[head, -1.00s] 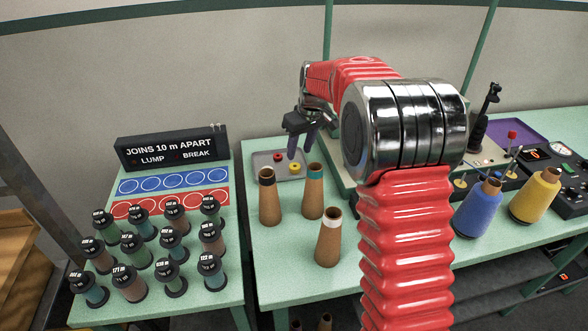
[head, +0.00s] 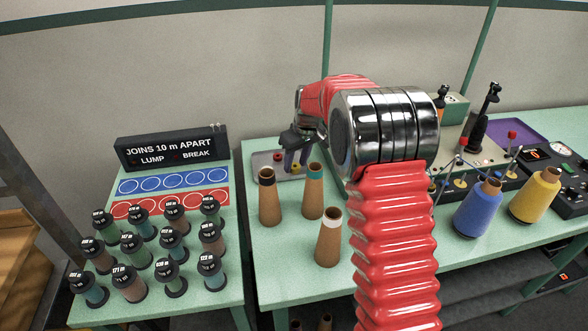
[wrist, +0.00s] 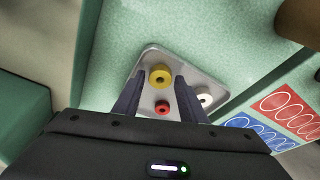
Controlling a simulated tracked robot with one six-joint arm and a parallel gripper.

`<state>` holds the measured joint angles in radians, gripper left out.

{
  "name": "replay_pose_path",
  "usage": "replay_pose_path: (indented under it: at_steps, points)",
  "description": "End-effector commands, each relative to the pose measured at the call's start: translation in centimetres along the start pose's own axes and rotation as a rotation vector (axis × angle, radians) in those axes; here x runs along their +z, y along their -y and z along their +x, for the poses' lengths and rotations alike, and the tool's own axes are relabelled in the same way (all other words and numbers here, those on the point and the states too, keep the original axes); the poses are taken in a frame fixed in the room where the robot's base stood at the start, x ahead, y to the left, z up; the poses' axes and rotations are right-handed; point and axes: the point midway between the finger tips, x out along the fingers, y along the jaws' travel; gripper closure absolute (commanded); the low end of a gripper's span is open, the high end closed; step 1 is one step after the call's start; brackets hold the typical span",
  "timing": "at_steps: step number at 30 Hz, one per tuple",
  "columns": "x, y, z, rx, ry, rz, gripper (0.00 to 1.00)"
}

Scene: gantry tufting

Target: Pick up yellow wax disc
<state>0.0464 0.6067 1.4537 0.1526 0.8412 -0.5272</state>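The yellow wax disc (wrist: 161,75) lies on a grey tray (wrist: 151,55) in the wrist view, ahead of and roughly between my fingertips. A red disc (wrist: 162,107) sits nearer, between the fingers, and a white disc (wrist: 204,95) is to the right. In the head view the tray (head: 262,161) is at the back left of the table, with the yellow disc (head: 296,168) and red disc (head: 278,159) partly visible. My gripper (wrist: 158,88) is open and empty above the tray. It shows in the head view (head: 295,160), where its fingers overlap the tray.
Three brown cones, one (head: 269,200), another (head: 313,195) and a third (head: 328,240), stand in front of the tray. A blue cone (head: 478,208) and a yellow cone (head: 536,195) are at right. Several small spools (head: 131,248) fill the left table. Open tabletop lies front centre.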

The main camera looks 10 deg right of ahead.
Motion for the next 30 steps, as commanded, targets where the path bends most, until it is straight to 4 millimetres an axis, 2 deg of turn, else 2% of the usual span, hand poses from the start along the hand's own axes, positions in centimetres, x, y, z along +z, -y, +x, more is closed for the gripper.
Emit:
replay_pose_path:
  at_steps: [3,18,30]
  points:
    - [-0.01,0.02,0.57,0.000,0.000,0.000,0.62]
    - [-0.01,0.02,0.56,0.000,-0.001,0.000,0.62]
    - [-0.01,0.01,0.56,0.000,-0.001,0.000,0.89]
